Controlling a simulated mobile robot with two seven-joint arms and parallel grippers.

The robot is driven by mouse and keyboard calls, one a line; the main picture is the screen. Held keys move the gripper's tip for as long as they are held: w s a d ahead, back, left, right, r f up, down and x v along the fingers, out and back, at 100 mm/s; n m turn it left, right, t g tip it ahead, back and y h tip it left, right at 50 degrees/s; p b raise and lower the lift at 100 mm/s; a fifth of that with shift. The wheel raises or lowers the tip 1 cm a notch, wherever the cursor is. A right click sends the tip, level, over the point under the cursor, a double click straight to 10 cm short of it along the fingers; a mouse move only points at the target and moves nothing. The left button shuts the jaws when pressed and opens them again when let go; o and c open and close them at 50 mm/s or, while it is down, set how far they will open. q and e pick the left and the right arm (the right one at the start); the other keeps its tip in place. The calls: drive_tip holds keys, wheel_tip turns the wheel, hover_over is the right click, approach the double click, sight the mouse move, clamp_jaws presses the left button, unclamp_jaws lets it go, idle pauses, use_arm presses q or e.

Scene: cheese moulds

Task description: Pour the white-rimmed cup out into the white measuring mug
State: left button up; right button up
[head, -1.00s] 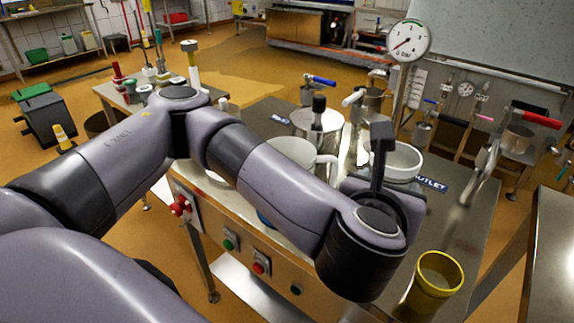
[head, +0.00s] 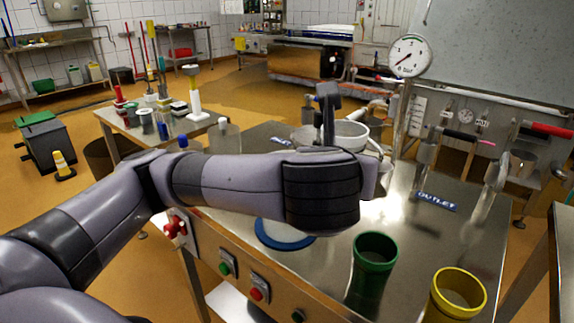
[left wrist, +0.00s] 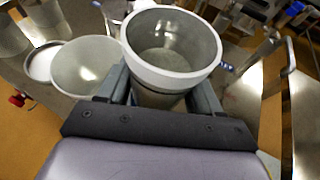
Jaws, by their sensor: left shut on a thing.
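My left gripper (left wrist: 165,90) is shut on the white-rimmed cup (left wrist: 172,50), one finger on each side. In the left wrist view I look into its grey inside; what it holds is hard to tell. The cup's rim also shows in the head view (head: 351,134), behind my gripper and roughly level. The white measuring mug (left wrist: 84,66) stands just left of the cup in the left wrist view, its open mouth showing, with the cup beside it. In the head view my arm hides the mug. My right gripper is not in view.
A green cup (head: 375,255) and a yellow cup (head: 459,290) stand at the steel table's front right. A white, blue-edged round thing (head: 284,236) is partly hidden beneath my arm. A pressure gauge (head: 410,56) stands behind.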

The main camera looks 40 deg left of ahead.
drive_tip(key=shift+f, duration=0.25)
use_arm(q)
drive_tip(key=shift+a+r+n+h+b, duration=0.2)
drive_tip(key=shift+a+n+h+b, duration=0.15)
drive_tip(key=shift+n+h+b, duration=0.35)
drive_tip(key=shift+a+r+n+p, duration=0.3)
drive_tip(key=shift+a+r+p, duration=0.05)
drive_tip(key=shift+r+p, duration=0.1)
drive_tip(key=a+r+n+h+p, duration=0.1)
drive_tip(key=p, duration=0.2)
drive_tip(key=shift+a+r+g+h, duration=0.1)
drive_tip(key=shift+a+g+h, duration=0.05)
drive_tip(key=shift+g+h, duration=0.25)
drive_tip(key=shift+w+a+r+n+h+p, duration=0.1)
drive_tip(key=shift+a+n+h+p, duration=0.3)
drive_tip(key=shift+n+h, duration=0.2)
drive_tip(key=shift+w+a+n+h+p, duration=0.1)
drive_tip(key=shift+a+n+h+p, duration=0.25)
drive_tip(key=shift+n+h, duration=0.25)
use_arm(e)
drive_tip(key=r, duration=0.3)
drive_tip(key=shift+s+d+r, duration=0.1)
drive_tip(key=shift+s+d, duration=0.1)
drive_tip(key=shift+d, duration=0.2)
use_arm(q)
drive_tip(key=shift+d, duration=0.1)
